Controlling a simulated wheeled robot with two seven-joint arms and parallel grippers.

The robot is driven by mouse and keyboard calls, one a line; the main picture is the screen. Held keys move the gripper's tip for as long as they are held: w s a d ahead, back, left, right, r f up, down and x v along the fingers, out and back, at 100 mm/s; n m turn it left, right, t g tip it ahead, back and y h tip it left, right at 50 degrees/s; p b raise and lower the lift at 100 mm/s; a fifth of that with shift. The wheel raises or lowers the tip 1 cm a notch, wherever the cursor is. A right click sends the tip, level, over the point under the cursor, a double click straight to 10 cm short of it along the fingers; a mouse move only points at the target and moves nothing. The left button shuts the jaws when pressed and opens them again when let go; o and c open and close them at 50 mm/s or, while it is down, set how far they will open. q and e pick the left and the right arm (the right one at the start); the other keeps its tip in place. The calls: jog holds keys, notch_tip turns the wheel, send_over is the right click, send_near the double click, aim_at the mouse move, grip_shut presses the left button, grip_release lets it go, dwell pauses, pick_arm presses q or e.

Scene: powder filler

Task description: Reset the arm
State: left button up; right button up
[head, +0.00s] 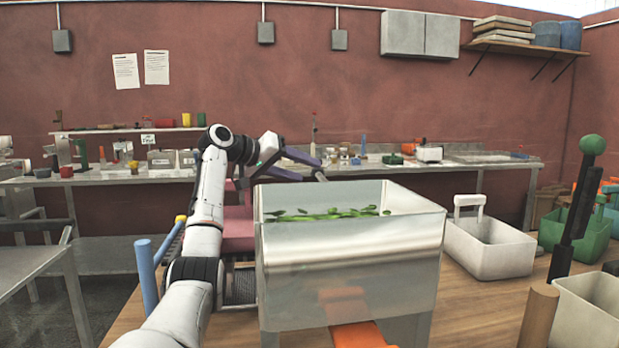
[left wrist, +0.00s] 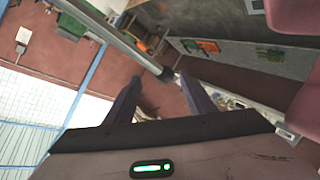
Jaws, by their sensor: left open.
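My left arm, white with black joints, rises from the bottom of the head view, left of a metal hopper. My left gripper (head: 311,171) is at its end, above and behind the hopper's back left rim. Its two dark purple fingers are spread apart with nothing between them. The left wrist view also shows the left gripper (left wrist: 160,77) open and empty, with the view strongly tilted. The shiny metal hopper (head: 345,265) holds green leaves (head: 325,214). My right gripper is not in view.
An orange chute (head: 358,335) shows below the hopper. A white bin (head: 490,250) stands to its right, and a black lever with a green ball (head: 593,144) rises further right. A blue post (head: 146,275) stands left of my arm. A cluttered long bench (head: 100,177) runs along the back wall.

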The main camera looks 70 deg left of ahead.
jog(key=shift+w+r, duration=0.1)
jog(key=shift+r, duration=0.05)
pick_arm(q)
jog(key=shift+w+a, duration=0.1)
jog(key=shift+w, duration=0.15)
jog(key=p+x, duration=0.5)
jog(key=x, duration=0.4)
jog(key=shift+w+r, duration=0.2)
jog(key=shift+w, duration=0.1)
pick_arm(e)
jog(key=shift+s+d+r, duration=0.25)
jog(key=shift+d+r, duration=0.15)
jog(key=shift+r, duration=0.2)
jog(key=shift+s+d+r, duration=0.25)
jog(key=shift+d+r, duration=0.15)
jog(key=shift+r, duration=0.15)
